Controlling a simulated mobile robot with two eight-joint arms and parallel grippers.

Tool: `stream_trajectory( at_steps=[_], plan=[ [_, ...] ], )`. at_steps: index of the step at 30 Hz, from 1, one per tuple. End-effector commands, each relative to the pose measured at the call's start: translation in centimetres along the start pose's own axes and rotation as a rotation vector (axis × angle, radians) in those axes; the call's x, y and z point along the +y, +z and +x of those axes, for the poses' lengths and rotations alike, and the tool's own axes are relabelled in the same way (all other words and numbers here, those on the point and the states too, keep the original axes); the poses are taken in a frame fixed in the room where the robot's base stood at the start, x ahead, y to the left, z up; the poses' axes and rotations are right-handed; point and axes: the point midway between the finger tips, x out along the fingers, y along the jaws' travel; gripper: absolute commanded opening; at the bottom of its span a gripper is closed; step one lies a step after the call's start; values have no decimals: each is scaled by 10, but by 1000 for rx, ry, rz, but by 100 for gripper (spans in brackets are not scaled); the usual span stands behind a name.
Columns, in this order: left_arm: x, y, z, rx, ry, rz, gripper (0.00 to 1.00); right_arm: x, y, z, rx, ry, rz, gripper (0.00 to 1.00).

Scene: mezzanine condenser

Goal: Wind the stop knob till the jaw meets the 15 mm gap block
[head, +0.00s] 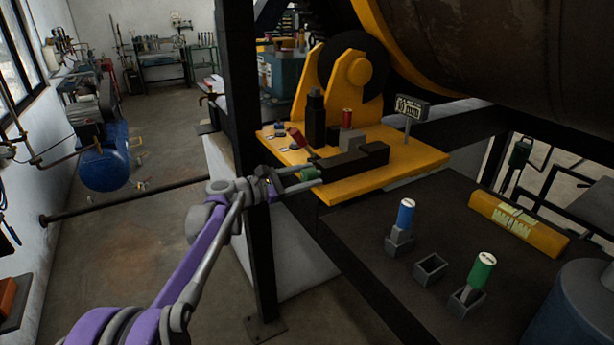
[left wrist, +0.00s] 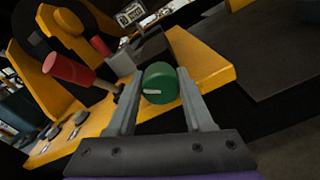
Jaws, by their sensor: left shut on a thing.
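The green stop knob (head: 309,174) is at the front left end of a black slide (head: 350,162) on the yellow bench plate. In the left wrist view the knob (left wrist: 160,84), with a pale mark on its face, sits between my fingers. My left gripper (head: 298,184) is shut on it; its fingers (left wrist: 162,98) touch both sides. A dark block (head: 374,152) at the slide's far end may be the jaw. A grey block (head: 351,139) stands behind the slide; I cannot tell if it is the 15 mm gap block. Any jaw gap is hidden. My right gripper is out of view.
A red cylinder (head: 347,118), a tilted red handle (head: 297,137) and a small display (head: 411,107) are near the slide. A dark post (head: 246,160) stands beside my left arm. Blue (head: 406,211) and green (head: 482,269) cylinders stand in holders at right, by an empty holder (head: 430,267).

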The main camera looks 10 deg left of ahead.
Motion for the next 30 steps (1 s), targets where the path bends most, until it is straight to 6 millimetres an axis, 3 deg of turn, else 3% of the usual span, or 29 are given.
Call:
stream_trajectory(
  at_steps=[19,20,24,30],
  plan=[
    [0,0,0,1,0,62,0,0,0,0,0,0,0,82],
    [0,0,0,1,0,62,55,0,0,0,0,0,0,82],
    [0,0,0,1,0,62,80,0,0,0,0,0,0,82],
    [0,0,0,1,0,61,82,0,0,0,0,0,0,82]
  ],
)
